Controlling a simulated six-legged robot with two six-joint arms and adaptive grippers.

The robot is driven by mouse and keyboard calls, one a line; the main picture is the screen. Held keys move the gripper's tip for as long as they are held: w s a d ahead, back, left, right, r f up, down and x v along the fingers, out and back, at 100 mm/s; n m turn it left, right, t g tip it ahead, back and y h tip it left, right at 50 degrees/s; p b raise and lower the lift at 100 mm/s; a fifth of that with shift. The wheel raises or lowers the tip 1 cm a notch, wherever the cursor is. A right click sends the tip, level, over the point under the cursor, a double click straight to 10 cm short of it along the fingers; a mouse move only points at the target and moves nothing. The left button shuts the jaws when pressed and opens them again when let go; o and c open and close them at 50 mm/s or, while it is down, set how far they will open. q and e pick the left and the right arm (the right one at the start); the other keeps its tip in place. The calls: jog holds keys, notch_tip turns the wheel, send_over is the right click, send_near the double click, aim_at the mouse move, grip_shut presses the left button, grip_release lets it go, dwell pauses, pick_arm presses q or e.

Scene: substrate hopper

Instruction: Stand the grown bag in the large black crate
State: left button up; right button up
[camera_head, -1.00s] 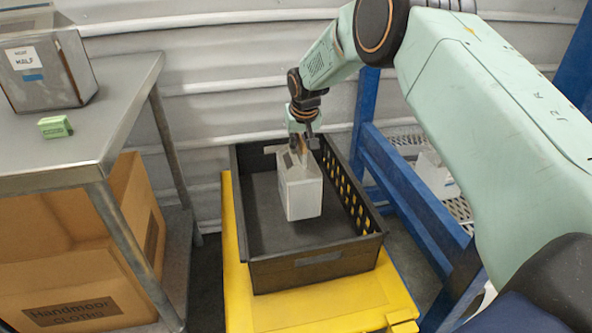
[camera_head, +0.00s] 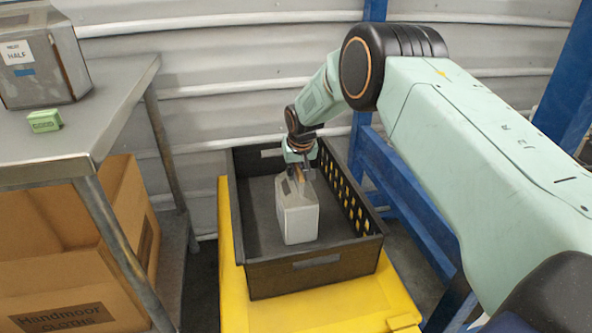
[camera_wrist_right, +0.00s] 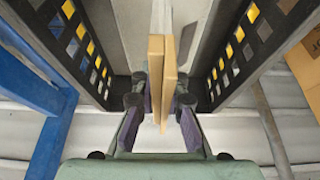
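The grown bag (camera_head: 297,215) is a pale grey-white block with a narrower top. It is inside the large black crate (camera_head: 316,274), roughly upright, in the right half near the front. I cannot tell whether its base touches the crate floor. My right gripper (camera_head: 299,171) is above it, closed at its top. In the right wrist view, two tan strips (camera_wrist_right: 162,80) lie squeezed between the dark fingers of my right gripper (camera_wrist_right: 162,95), seemingly the bag's top. My left gripper is not in view.
The crate stands on a yellow platform (camera_head: 235,300). A metal table (camera_head: 100,90) at left carries a grey box (camera_head: 45,70) and a small green block (camera_head: 45,121). A cardboard box (camera_head: 70,265) sits below. A blue frame (camera_head: 400,205) stands right of the crate.

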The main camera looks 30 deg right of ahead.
jog(key=o, duration=0.4)
jog(key=p+v, duration=0.4)
jog(key=v, duration=0.6)
jog(key=shift+r, duration=0.3)
jog(key=shift+s+a+r+p, duration=0.1)
jog(key=shift+s+r+p, duration=0.25)
jog(key=shift+r, duration=0.3)
